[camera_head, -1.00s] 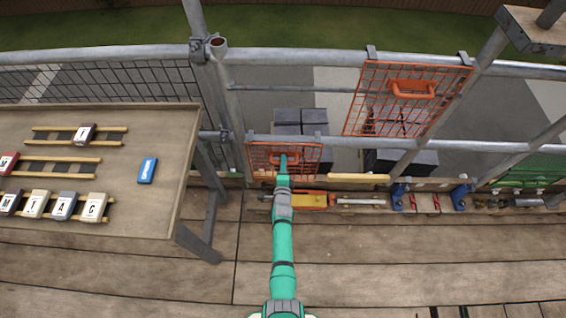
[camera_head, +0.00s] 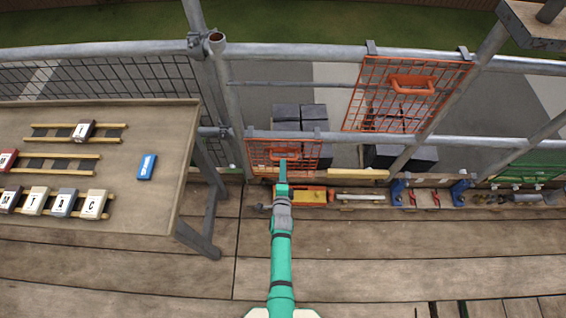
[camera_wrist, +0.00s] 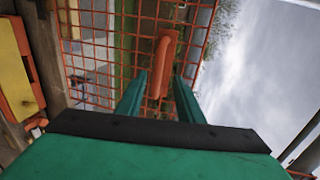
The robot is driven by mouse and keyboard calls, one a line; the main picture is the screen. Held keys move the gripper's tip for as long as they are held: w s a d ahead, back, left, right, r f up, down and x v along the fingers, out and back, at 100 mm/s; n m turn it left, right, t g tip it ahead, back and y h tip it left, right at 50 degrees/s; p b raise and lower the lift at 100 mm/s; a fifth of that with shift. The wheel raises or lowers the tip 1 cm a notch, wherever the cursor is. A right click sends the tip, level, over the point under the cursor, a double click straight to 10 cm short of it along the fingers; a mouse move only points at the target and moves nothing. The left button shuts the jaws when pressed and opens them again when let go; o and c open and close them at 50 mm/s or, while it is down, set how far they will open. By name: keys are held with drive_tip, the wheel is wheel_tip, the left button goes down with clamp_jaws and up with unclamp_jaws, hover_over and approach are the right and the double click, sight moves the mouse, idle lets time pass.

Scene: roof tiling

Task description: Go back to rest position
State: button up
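My green arm reaches forward over the deck, and my gripper (camera_head: 283,165) is at the lower orange mesh panel (camera_head: 259,157), which hangs on the railing. In the wrist view the two fingers of my gripper (camera_wrist: 160,85) stand apart. The panel's orange handle (camera_wrist: 163,62) shows between and beyond the fingertips, with a gap on the right side. The fingers are not closed on it. The mesh (camera_wrist: 95,45) lies behind the handle.
A second orange mesh panel (camera_head: 376,100) with a handle hangs higher on the right. A wooden table (camera_head: 120,222) with lettered tiles stands at left, with a blue block (camera_head: 147,167) on it. Tools, including a yellow-orange one (camera_head: 306,196), line the deck's edge. The deck (camera_head: 400,240) in front is clear.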

drive_tip(key=shift+v, duration=2.2)
drive_tip(key=s+r+n, duration=0.4)
drive_tip(key=s, duration=0.7)
drive_tip(key=s+r+n, duration=0.4)
drive_tip(key=s, duration=0.8)
drive_tip(key=s+d+r+n, duration=0.1)
drive_tip(key=s+r+n, duration=0.9)
drive_tip(key=r, duration=1)
drive_tip(key=f+v, duration=0.1)
drive_tip(key=v, duration=0.3)
drive_tip(key=shift+s+d, duration=0.2)
drive_tip(key=shift+s, duration=0.1)
drive_tip(key=shift+w, duration=0.1)
drive_tip(key=shift+c, duration=0.4)
